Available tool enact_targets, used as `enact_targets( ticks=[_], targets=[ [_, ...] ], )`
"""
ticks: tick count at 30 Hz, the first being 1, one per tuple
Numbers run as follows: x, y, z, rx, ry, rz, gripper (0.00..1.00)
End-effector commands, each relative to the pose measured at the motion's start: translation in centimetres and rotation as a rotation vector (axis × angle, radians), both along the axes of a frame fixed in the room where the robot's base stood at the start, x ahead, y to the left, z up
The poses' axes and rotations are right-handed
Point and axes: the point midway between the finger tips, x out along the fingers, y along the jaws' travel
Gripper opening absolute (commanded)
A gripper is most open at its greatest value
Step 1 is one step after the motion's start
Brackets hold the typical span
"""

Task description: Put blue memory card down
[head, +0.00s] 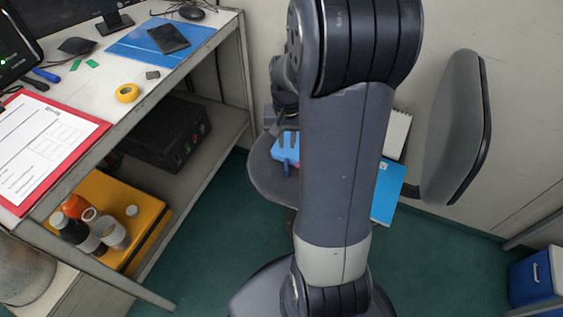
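My gripper (287,142) is mostly hidden behind my own arm, above the chair seat (270,178). Its dark finger shapes show at the left edge of the arm, over a light blue object (282,153) at the seat. A small darker blue piece shows at the fingertips; I cannot tell whether it is the blue memory card or whether the fingers hold it. No other blue memory card can be made out. Two small green pieces (92,64) lie on the desk (150,84).
The desk holds a red clipboard (92,128), a yellow tape roll (127,93), a blue folder (128,46) with a dark device, and a mouse (191,13). Bottles stand on a yellow case (150,213) below. The chair backrest (455,130) and a blue book (388,190) are at right.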

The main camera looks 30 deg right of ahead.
Motion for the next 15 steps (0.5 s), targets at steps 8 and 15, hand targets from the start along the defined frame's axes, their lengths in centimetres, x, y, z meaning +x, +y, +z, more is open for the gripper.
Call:
enact_targets(
  ticks=[8,15],
  targets=[
    [0.1,0.0,-3.9,0.000,0.000,0.001,0.15],
    [0.3,0.0,-5.8,0.000,0.000,0.002,0.15]
  ],
)
